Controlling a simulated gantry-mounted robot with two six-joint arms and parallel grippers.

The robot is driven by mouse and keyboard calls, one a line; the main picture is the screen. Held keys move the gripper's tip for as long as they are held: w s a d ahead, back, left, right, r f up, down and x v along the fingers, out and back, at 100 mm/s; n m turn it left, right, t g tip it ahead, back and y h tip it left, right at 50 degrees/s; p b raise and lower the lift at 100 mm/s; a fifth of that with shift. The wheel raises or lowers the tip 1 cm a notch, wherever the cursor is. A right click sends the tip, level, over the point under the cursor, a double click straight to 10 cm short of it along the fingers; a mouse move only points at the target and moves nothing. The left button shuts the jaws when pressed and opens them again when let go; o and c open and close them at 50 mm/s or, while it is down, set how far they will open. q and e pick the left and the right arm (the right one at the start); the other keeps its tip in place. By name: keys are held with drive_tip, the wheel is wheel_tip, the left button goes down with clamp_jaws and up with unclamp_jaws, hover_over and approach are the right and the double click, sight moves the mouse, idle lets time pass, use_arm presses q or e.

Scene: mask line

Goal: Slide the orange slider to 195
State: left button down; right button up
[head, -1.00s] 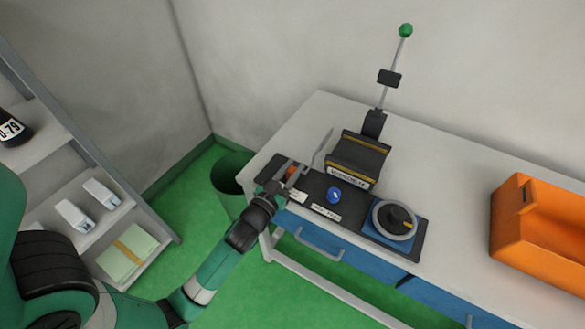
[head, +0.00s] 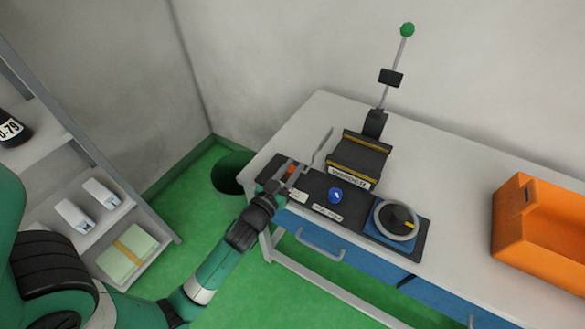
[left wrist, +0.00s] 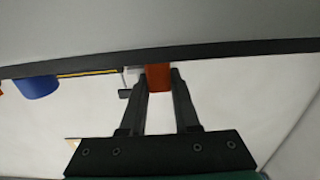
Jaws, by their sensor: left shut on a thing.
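The orange slider (head: 290,170) sits on the left part of the dark control panel (head: 315,184) on the bench. In the left wrist view the orange slider (left wrist: 158,77) is between the tips of my left gripper (left wrist: 158,80), which is shut on it. In the head view my left gripper (head: 285,178) reaches in from below and partly hides the slider. The scale markings and the value of 195 are too small to read. My right gripper is not in view.
A blue knob (head: 335,195) and a round dial (head: 396,220) are on the panel right of the slider. A black machine (head: 358,158) with a green-tipped lever (head: 407,30) stands behind. An orange bin (head: 508,222) is at the right. A shelf unit stands left.

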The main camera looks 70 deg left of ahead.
use_arm(q)
drive_tip(key=shift+s+a, duration=0.1)
drive_tip(key=shift+a, duration=0.05)
drive_tip(key=c, duration=0.6)
unclamp_jaws()
drive_tip(key=shift+c, duration=0.2)
drive_tip(key=b+v, duration=0.2)
drive_tip(key=v, duration=0.9)
drive_tip(key=shift+s+d, duration=0.2)
drive_tip(key=shift+d, duration=0.1)
